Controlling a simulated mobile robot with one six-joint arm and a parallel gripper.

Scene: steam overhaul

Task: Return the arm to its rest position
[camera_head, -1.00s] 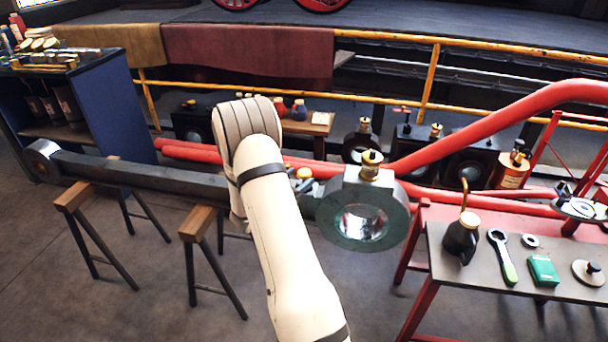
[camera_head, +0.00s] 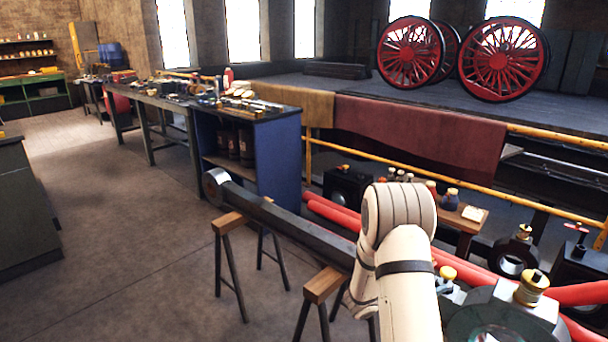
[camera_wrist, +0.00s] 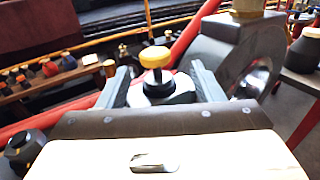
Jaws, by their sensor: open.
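My cream-white arm (camera_head: 405,285) rises from the bottom of the head view, bends at a rounded joint and reaches down behind itself. My gripper (camera_wrist: 162,74) is open in the wrist view, its two grey-green fingers apart. A yellow-topped black knob (camera_wrist: 155,57) on a pale base shows between or just beyond the fingers; I cannot tell if they touch it. In the head view the yellow knob (camera_head: 447,272) shows just right of my arm, and most of the gripper is hidden. The gripper is beside the large ring end of the dark rod (camera_head: 500,318).
The long dark rod (camera_head: 290,228) lies on wooden-topped trestles (camera_head: 322,285). Red pipes (camera_head: 335,215) run behind it. A blue cabinet (camera_head: 278,160) and long workbench stand beyond. A yellow rail (camera_head: 470,188) fronts the wheel platform. Open floor (camera_head: 120,230) lies to the left.

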